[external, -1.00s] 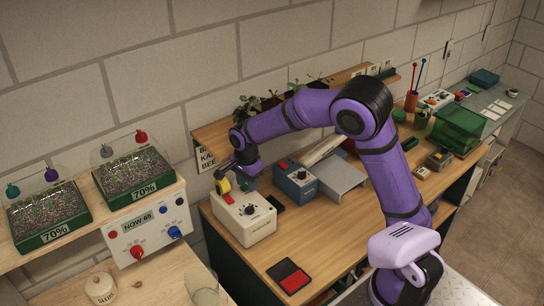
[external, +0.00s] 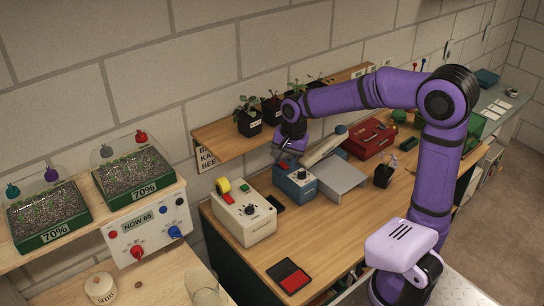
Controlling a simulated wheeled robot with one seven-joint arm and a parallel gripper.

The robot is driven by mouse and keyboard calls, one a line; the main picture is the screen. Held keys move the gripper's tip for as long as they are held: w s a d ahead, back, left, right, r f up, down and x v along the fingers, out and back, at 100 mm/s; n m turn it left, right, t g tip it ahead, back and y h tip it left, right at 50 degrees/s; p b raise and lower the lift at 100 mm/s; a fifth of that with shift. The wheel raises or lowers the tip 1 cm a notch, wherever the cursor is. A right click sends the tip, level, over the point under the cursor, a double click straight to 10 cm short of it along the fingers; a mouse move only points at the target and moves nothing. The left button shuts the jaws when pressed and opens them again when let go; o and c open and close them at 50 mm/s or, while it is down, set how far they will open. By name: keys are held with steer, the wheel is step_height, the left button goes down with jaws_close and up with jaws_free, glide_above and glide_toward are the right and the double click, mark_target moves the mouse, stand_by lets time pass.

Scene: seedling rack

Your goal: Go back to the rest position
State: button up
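My gripper (external: 284,158) is at the end of my purple arm, pointing down just above the blue box (external: 295,182) with a dial on the wooden bench. I cannot make out its fingers well enough to tell open from shut, and no held thing shows. The cream box (external: 246,220) with a dial, a green button and a yellow and red part (external: 223,187) on top stands to the left, apart from my gripper. My arm arches over the bench from the right.
Potted seedlings (external: 249,123) stand on the wooden shelf behind my gripper. A grey stand (external: 341,180), a red case (external: 369,140) and a small potted plant (external: 384,176) are to the right. A black and red pad (external: 289,276) lies at the front. Seed trays (external: 47,237) stand at left.

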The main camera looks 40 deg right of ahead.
steer(key=s+d+r+n+t, duration=0.1)
steer(key=s+d+r+n, duration=0.1)
steer(key=s, duration=0.5)
steer(key=s+d+r+n+t+h, duration=0.1)
steer(key=s+d+n, duration=0.3)
steer(key=s, duration=0.4)
steer(key=s+d+r+n+t, duration=0.2)
steer(key=s+d+n, duration=0.1)
steer(key=s, duration=0.5)
steer(key=shift+s+d+r+n, duration=0.15)
steer(key=shift+d+r+n, duration=0.2)
steer(key=shift+n, duration=0.55)
stand_by(0.6)
